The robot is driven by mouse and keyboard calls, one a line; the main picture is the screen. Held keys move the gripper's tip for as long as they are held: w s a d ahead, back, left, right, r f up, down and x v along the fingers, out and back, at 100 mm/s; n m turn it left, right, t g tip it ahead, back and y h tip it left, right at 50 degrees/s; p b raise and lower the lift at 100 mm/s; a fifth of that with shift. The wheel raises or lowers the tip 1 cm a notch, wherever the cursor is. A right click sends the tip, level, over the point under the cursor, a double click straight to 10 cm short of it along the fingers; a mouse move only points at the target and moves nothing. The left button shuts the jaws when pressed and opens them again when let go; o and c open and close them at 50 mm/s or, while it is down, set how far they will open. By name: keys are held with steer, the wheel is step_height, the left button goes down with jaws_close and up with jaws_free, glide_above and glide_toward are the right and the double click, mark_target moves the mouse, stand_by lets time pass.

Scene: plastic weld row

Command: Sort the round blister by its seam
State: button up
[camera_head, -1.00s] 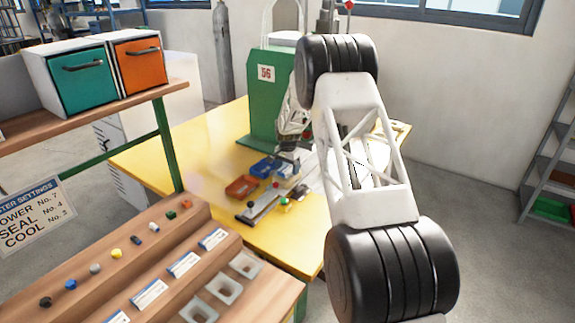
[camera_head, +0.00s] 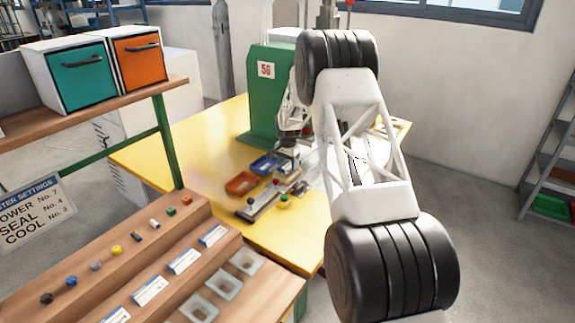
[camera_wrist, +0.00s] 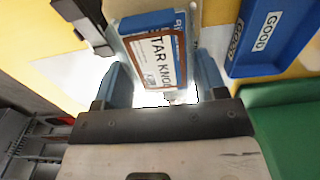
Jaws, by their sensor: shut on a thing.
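My gripper (camera_wrist: 164,76) is shut on the blister pack (camera_wrist: 151,22), with a finger on either side of it. Its card has a blue edge, a brown-red border and a white label reading "TAR KNO", partly cut off. The round plastic and the seam cannot be made out. In the head view my gripper (camera_head: 289,150) is small and above the yellow bench, near the green press. A blue tray (camera_wrist: 283,62) labelled GOOD is to the right of the pack in the wrist view. In the head view the blue tray (camera_head: 267,166) lies beside an orange-red tray (camera_head: 241,184).
A metal fixture (camera_head: 262,204) with a dark knob lies in front of the trays, with a green and yellow item (camera_head: 284,201) by it. A wooden stepped rack (camera_head: 165,238) with small coloured parts is at lower left.

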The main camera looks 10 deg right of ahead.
steer(key=shift+r, duration=2.1)
steer(key=shift+r, duration=0.15)
steer(key=shift+r, duration=2.35)
steer(key=a+f, duration=0.2)
steer(key=a, duration=1.8)
steer(key=shift+s+f+n, duration=0.25)
steer(key=shift+f+n, duration=0.05)
steer(key=shift+f, duration=0.05)
steer(key=shift+f, duration=0.15)
steer(key=shift+f, duration=3)
